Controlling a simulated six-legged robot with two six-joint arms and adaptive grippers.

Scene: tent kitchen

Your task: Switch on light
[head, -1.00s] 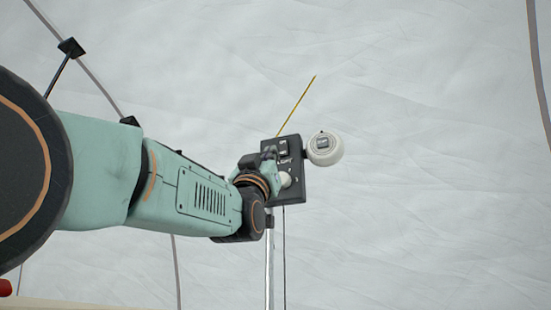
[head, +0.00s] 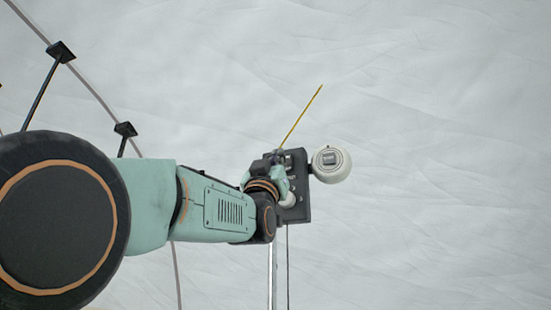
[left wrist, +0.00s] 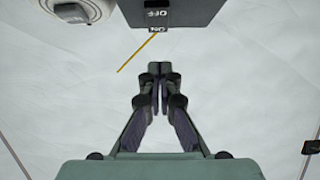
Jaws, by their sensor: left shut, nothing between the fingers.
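A dark switch panel (head: 300,208) stands on a thin pole in the head view, partly hidden behind my left gripper. Its underside-up view fills the top of the left wrist view, where a small switch (left wrist: 157,18) shows the letters OFF and ON. In the head view the left gripper (head: 277,160) is at the panel's upper left. My right gripper is not in view.
A round white device (head: 331,164) sticks out at the panel's right. A thin yellow rod (head: 302,115) rises from behind the panel. A pole (head: 272,275) and cable hang below. Pale tent fabric and curved tent poles lie behind.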

